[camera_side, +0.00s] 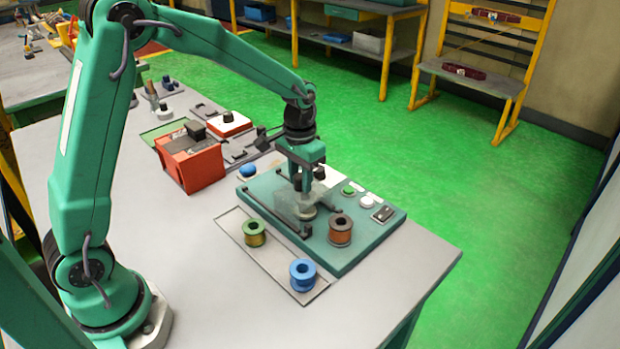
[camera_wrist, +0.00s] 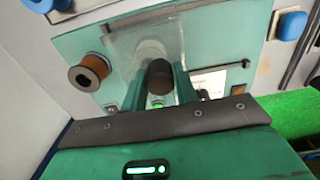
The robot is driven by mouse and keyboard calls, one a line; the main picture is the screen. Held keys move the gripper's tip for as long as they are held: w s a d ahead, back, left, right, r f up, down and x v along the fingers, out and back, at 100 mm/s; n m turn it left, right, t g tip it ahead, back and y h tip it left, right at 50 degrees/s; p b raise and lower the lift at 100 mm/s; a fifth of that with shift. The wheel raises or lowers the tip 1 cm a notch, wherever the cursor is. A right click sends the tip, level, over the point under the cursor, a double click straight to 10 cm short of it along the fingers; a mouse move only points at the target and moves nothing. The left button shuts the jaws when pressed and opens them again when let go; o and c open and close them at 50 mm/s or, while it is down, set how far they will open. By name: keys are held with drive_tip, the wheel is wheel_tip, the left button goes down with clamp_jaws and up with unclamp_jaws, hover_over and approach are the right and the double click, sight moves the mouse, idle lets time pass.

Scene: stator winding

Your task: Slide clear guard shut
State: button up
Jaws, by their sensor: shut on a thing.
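The clear guard (camera_side: 316,197) is a see-through panel between two dark rails on the teal base (camera_side: 361,255). My gripper (camera_side: 307,184) is over the guard and points down. In the wrist view, my gripper's two green fingers (camera_wrist: 161,88) are on either side of a dark round knob (camera_wrist: 159,73), shut on it. The clear guard (camera_wrist: 122,47) shows pale behind the fingers. A small metal round part sits low between the rails, seen partly through the guard. How far the guard is along the rails is hard to tell.
A copper spool (camera_side: 340,231) stands on the base close to the guard's right. Olive (camera_side: 254,233) and blue (camera_side: 302,275) spools stand on a tray in front. Green and white buttons (camera_side: 366,201) are behind right. A red box (camera_side: 190,162) is left. The front-right table is clear.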

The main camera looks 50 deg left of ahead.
drive_tip(key=shift+d, duration=0.15)
drive_tip(key=o, duration=0.7)
drive_tip(key=shift+r, duration=0.1)
drive_tip(key=shift+r, duration=2.9)
